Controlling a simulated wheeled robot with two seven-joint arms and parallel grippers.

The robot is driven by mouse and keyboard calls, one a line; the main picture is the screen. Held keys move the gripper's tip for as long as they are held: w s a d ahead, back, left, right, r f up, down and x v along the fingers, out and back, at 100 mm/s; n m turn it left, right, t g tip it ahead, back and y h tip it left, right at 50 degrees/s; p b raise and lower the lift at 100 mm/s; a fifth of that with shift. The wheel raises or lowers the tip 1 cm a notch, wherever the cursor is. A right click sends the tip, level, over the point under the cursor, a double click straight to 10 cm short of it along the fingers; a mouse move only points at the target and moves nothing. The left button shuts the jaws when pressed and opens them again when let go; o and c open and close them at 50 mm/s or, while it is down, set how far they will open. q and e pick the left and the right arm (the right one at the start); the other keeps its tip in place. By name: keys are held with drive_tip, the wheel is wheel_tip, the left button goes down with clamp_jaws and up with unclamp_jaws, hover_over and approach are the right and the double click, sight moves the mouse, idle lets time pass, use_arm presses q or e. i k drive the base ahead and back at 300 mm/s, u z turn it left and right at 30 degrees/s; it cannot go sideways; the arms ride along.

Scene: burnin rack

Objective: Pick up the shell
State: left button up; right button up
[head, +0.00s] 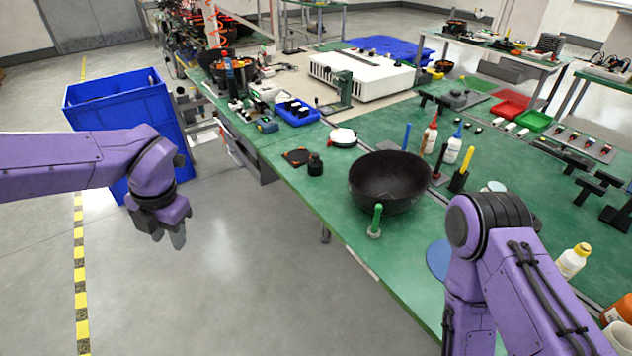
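The shell appears to be the large dark, round, bowl-like piece (388,182) on the green workbench, with its open side up. My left gripper (168,234) hangs over the floor to the left of the bench, well apart from the shell, fingers pointing down. Its fingers are small and close together in the picture, so I cannot tell whether they are open. Nothing shows hanging from them. My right arm is at the lower right, over the bench side; its gripper is out of the frame.
A green-handled tool (376,222) stands right in front of the shell. Bottles (429,135) and a yellow-handled tool (461,175) stand to its right. A small black object (315,165) is to its left. A blue bin (125,108) stands on the floor behind my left arm.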

sight(396, 180)
drive_tip(key=u, duration=1.05)
drive_tip(key=i, duration=0.95)
drive_tip(key=z, duration=3.5)
